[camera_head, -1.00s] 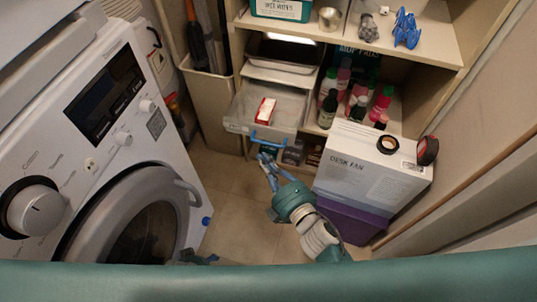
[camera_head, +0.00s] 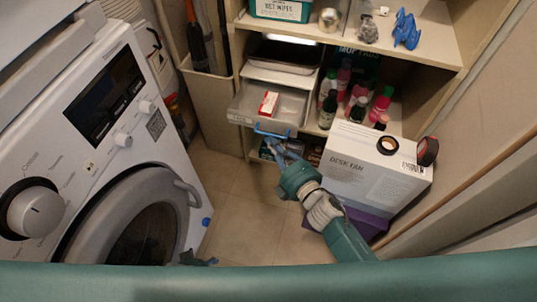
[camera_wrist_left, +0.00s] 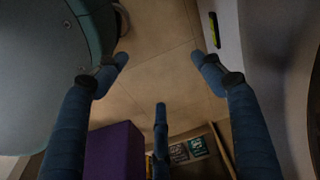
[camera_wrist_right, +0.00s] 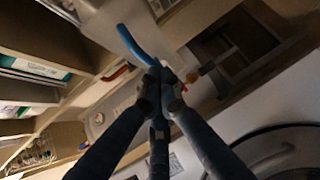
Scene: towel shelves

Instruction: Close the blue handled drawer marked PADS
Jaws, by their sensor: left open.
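The drawer (camera_head: 240,103) is a translucent grey bin with a blue handle (camera_head: 272,133), and it stands part way out of the shelf unit. A small label on its front is too small to read. A red and white box lies inside. My right gripper (camera_head: 272,146) is at the handle from below and in front. In the right wrist view its fingertips (camera_wrist_right: 162,84) come together against the blue handle (camera_wrist_right: 136,45); whether the handle lies between them is hidden. My left gripper (camera_wrist_left: 160,85) is open and empty above the floor.
A washing machine (camera_head: 100,140) stands at the left. A desk fan box (camera_head: 365,170) on a purple box (camera_head: 350,222) stands to the right of my right arm. Bottles (camera_head: 355,95) fill the shelf beside the drawer. The floor (camera_head: 240,210) between is clear.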

